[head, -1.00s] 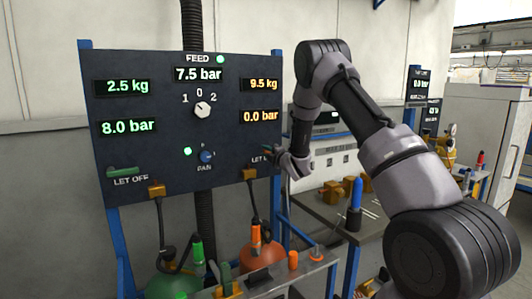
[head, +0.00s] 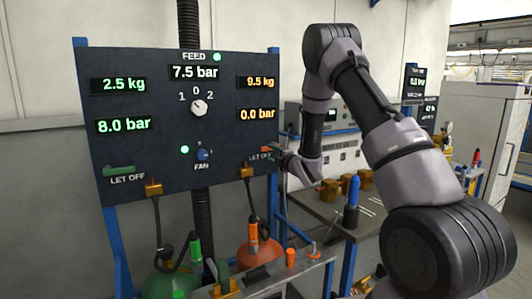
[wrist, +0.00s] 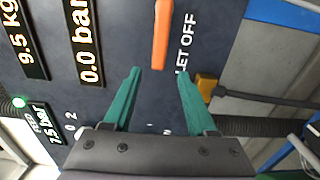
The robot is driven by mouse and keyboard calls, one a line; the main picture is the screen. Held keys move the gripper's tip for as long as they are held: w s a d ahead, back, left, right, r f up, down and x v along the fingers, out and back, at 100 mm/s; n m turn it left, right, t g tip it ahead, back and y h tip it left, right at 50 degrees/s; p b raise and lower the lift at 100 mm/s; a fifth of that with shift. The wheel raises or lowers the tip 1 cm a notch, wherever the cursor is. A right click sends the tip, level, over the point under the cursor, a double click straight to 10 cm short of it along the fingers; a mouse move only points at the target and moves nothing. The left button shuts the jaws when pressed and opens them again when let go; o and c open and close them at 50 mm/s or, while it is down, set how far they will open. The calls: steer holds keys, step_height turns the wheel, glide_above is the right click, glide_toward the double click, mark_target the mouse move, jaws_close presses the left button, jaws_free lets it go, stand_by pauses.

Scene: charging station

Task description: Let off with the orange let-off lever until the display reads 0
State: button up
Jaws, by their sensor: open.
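In the head view only a small part of the lever (head: 266,149) shows at the panel's lower right. The orange pressure display (head: 258,115) above it reads 0.0 bar; this display (wrist: 87,42) also shows in the wrist view. My gripper (wrist: 158,72) has two teal fingers, spread open and empty, apart from the lever. In the head view my gripper (head: 279,151) is at the panel's right edge, its fingers mostly hidden.
The panel (head: 140,150) also has a green lever (head: 119,170) with a green 8.0 bar display (head: 123,125), a FEED selector knob (head: 198,107) and a blue fan knob (head: 203,155). An orange connector block (wrist: 206,86) with a cable sits right of the label in the wrist view.

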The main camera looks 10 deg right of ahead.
steer(key=shift+v, duration=1.7)
steer(key=s+d+r+m+h, duration=0.1)
steer(key=d+r+m+h, duration=0.15)
steer(key=r+m, duration=0.2)
steer(key=s+d+r+m+h, duration=0.1)
steer(key=d+r+m+h, duration=0.15)
steer(key=r, duration=0.35)
steer(key=s+d+r+m+g+h, duration=0.1)
steer(key=s+d+r+m+g, duration=0.35)
steer(key=s+r+m, duration=0.35)
steer(key=s+a+r+m+g+y, duration=0.1)
steer(key=s+m+g, duration=0.4)
steer(key=s, duration=2.6)
steer(key=a+r+m, duration=0.1)
steer(key=m, duration=0.5)
steer(key=shift+s+m, duration=0.3)
steer(key=shift+m, duration=0.1)
